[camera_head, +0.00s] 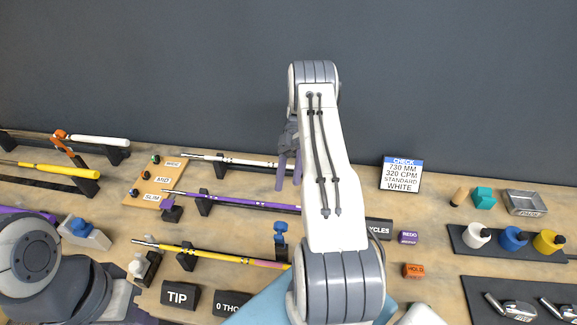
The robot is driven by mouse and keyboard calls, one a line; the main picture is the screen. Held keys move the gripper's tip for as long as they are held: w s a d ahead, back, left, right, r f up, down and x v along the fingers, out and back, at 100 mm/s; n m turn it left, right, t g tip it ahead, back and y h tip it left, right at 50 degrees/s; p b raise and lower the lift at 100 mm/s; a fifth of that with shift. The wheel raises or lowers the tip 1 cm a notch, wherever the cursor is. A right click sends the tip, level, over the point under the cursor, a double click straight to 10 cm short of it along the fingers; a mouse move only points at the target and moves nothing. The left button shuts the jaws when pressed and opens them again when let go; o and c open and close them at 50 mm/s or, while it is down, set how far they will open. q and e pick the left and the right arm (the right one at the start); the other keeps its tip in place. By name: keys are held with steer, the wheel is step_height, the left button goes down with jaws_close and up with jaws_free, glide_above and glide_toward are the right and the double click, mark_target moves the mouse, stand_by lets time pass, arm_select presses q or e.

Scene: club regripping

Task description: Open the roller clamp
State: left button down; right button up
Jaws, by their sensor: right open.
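My right arm rises through the middle and hides part of the bench. My right gripper (289,170) points down with its two purplish fingers apart, in front of the white-gripped club (238,160); I cannot tell whether it touches the club. No part is labelled as the roller clamp. A blue upright clamp-like part (281,236) stands at the right part of the yellow club (205,253), below my right gripper. An orange clamp-like part (62,141) is at the left rack. I cannot tell the state of either. My left arm shows at lower left; its gripper is out of view.
A purple club (235,202) lies on black stands between the white and yellow ones. A board with size labels (160,184) is at left. Paint bottles (515,238), a metal tray (525,203) and a sign (401,174) are at right. A dark wall stands behind the bench.

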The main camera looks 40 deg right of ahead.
arm_select(q)
steer(key=shift+r+p, duration=0.4)
steer(key=shift+r, duration=0.35)
arm_select(e)
steer(key=shift+w+d, duration=0.1)
steer(key=shift+d, duration=0.05)
steer(key=w+a+r+m+t+h+b, duration=0.15)
steer(key=a+h, duration=0.25)
steer(key=a, duration=0.5)
steer(key=a+r+m+h+b, duration=0.2)
steer(key=a+r+h, duration=0.15)
steer(key=a, duration=0.45)
arm_select(q)
step_height(320, 180, down, 8)
steer(key=b, duration=0.4)
steer(key=shift+r, duration=0.15)
arm_select(e)
steer(key=s+a+m+t+h, duration=0.3)
steer(key=s+a+m+t, duration=0.3)
steer(key=s+a, duration=0.6)
steer(key=s+f+t, duration=0.1)
steer(key=s+t, duration=0.1)
steer(key=s, duration=0.1)
steer(key=shift+s+a, duration=0.3)
steer(key=shift+a, duration=0.1)
steer(key=shift+m+t, duration=0.25)
